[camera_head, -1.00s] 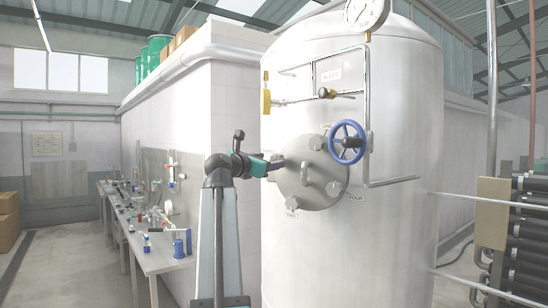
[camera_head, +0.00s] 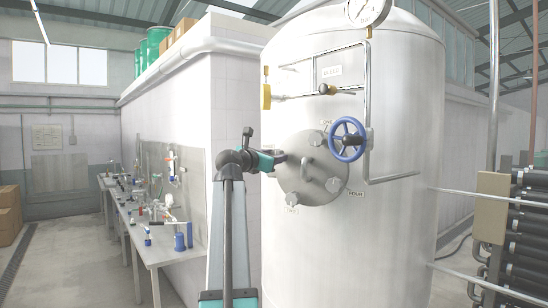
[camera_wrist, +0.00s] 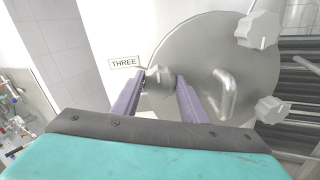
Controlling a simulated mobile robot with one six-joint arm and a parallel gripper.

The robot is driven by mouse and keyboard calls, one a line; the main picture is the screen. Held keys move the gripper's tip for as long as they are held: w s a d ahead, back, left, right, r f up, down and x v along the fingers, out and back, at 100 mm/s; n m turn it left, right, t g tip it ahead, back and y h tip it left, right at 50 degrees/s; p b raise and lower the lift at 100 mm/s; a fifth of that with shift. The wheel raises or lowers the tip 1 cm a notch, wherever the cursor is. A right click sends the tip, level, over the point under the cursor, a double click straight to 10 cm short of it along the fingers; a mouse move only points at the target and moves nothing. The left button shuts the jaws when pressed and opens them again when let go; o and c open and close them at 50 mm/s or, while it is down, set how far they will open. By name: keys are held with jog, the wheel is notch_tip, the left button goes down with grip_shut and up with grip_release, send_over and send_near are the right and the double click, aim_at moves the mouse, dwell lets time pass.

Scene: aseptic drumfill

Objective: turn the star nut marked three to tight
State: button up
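The star nut marked three (camera_wrist: 160,78) is a grey lobed knob at the left rim of the round metal cover (camera_wrist: 205,50), beside the THREE label (camera_wrist: 124,62) in the wrist view. My gripper (camera_wrist: 161,84) has its two purple fingers on either side of this nut. Both fingertips are close to the nut's sides; whether they press on it cannot be told. In the head view my gripper (camera_head: 281,159) reaches the left side of the cover (camera_head: 313,200) on the white tank and hides nut three.
Other star nuts sit on the cover, one near the FOUR label (camera_head: 355,193). A bent handle (camera_wrist: 226,95) stands out right of my fingers. A blue handwheel (camera_head: 347,139) and pipe (camera_head: 368,90) are at the cover's upper right. A cluttered bench (camera_head: 150,240) stands left.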

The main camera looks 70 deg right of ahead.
jog(key=shift+m+b, duration=0.35)
jog(key=shift+m, duration=0.05)
jog(key=m+b, duration=0.7)
jog(key=m, duration=0.4)
jog(key=m+b, duration=0.7)
jog(key=m, duration=0.5)
jog(key=f+m+b, duration=0.1)
jog(key=m+b, duration=0.6)
jog(key=m, duration=0.5)
jog(key=shift+w+f, duration=0.1)
dwell(0.4)
